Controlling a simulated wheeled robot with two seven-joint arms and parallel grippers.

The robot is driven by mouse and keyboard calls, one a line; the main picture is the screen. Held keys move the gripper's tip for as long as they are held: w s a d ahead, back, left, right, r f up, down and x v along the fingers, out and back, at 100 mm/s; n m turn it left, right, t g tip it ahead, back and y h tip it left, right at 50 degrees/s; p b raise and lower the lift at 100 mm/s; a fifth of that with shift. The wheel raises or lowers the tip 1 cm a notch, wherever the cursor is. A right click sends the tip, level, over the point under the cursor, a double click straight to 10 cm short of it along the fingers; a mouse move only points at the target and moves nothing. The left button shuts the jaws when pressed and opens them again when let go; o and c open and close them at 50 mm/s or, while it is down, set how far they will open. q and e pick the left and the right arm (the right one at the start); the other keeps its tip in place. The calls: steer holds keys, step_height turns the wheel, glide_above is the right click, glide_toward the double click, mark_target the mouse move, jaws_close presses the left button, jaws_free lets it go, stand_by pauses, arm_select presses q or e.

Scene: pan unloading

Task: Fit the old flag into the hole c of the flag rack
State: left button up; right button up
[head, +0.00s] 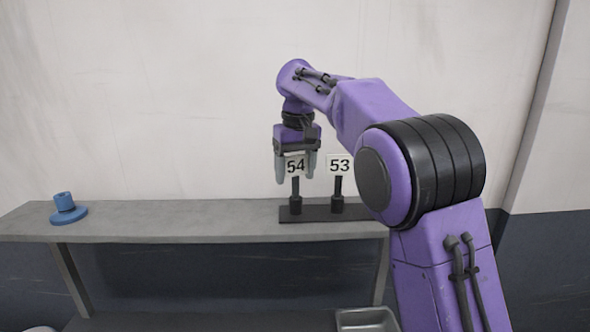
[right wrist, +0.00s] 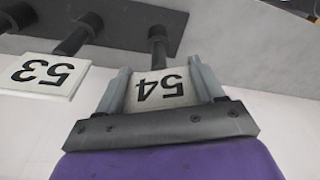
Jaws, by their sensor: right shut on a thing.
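My right gripper (head: 295,179) points down and is shut on the white flag marked 54 (head: 296,165). In the right wrist view, its two fingers (right wrist: 160,66) lie on either side of flag 54 (right wrist: 160,90). The dark stem of this flag runs down to a socket on the black flag rack (head: 318,213). A second white flag, marked 53 (head: 340,165), stands upright in the rack just to the right; it also shows in the right wrist view (right wrist: 42,76). My arm hides the rack's right part. No hole letters are readable. My left gripper is not in view.
The rack stands on a long grey shelf (head: 180,215) against a pale wall. A blue stepped object (head: 66,210) stands at the shelf's left end. The shelf between it and the rack is clear. A metal tray (head: 367,321) shows at the bottom, lower down.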

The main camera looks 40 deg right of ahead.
steer(key=o, duration=1.2)
step_height(320, 180, up, 10)
steer(key=s+p, duration=0.1)
steer(key=p, duration=0.1)
steer(key=shift+a+r, duration=0.2)
steer(key=shift+s, duration=0.1)
